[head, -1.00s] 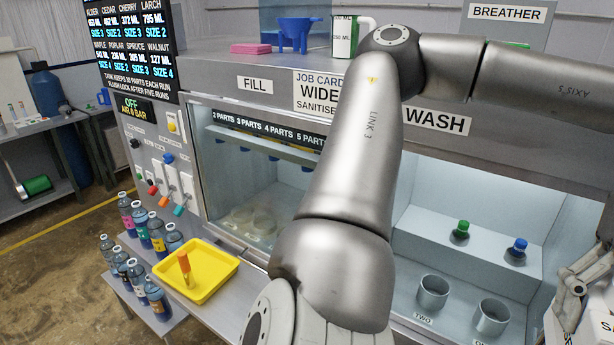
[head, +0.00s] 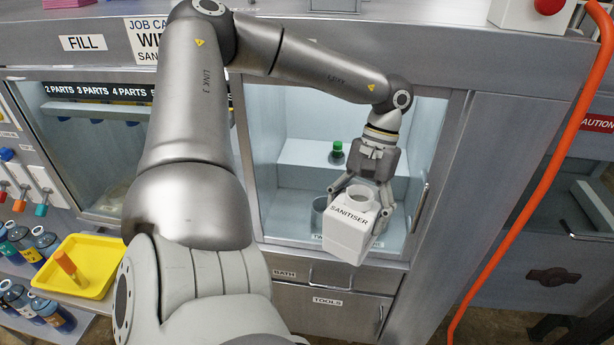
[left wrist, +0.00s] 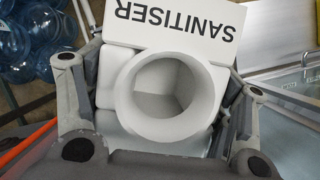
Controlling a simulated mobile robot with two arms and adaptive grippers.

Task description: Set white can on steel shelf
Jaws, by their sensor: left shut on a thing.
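The white can (head: 348,238), a boxy container labelled SANITISER with a round open neck, is held in the air in front of the wash bay in the head view. My left gripper (head: 362,200) is shut on it, one finger on each side of its upper part. The can is slightly tilted in the picture. In the left wrist view, the can (left wrist: 178,22) sits between the fingers, its round mouth facing the camera. I cannot tell which surface is the steel shelf; a steel top (head: 420,38) runs above the bays. My right gripper is not in view.
Behind the can, the wash bay holds a green-capped item (head: 337,152) and a grey cup (head: 319,212). A yellow tray (head: 85,258) and several bottles stand at the left. Drawers lie below the bay.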

